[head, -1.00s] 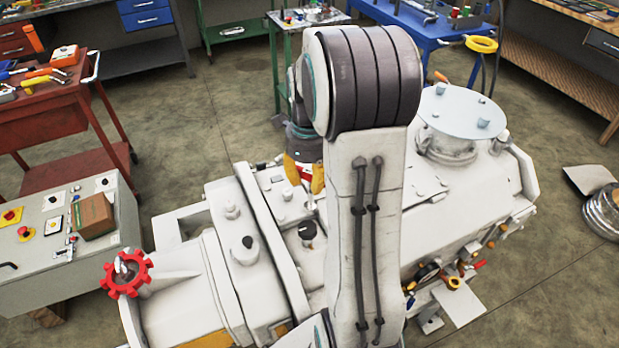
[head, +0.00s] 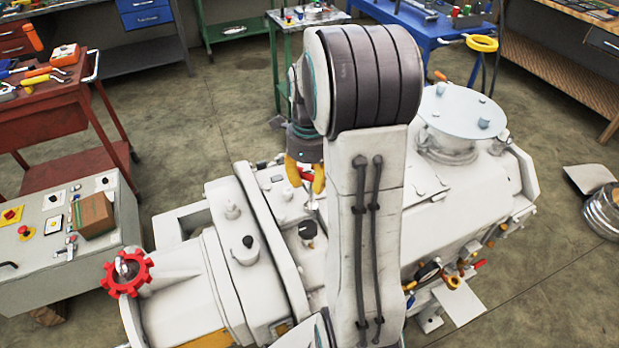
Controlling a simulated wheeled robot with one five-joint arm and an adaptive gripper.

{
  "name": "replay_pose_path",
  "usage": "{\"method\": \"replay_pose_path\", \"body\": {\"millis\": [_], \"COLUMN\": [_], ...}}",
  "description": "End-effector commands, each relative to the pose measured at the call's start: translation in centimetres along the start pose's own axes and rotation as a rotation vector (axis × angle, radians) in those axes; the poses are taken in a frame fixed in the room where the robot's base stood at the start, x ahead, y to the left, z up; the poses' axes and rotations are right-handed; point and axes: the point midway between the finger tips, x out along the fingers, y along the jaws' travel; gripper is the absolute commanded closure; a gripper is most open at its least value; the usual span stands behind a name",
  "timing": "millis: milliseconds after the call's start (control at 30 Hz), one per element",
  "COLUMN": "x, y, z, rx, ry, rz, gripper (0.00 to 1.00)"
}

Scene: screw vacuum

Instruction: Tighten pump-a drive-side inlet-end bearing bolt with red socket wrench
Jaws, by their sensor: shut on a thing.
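My gripper (head: 306,178), with yellow-orange fingers, hangs over the white pump (head: 430,228) beside my upright arm. It is shut on the red socket wrench (head: 307,174), of which only a little red shows between the fingers. A thin metal part below the fingers reaches down towards the pump's top, near a bolt boss. I cannot tell whether it sits on the bolt. My arm hides part of the pump's middle, and the target bearing bolt cannot be made out for certain.
A red handwheel (head: 127,273) stands at the pump's near left end. A grey control box (head: 60,245) is at the left, below a red tool cart (head: 60,115). A blue table (head: 440,35) and a green-framed stand (head: 300,18) are behind. Floor beyond the pump is clear.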

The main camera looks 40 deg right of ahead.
Motion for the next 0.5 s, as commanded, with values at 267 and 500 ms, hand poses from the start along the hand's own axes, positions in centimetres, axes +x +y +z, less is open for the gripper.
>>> {"method": "replay_pose_path", "body": {"millis": [267, 500], "x": [-1.4, -2.8], "y": [0.0, 0.0], "z": [0.0, 0.0], "rx": [0.000, 0.000], "ry": [0.000, -0.001], "rz": [0.000, -0.002], "gripper": [1.00, 1.00]}}
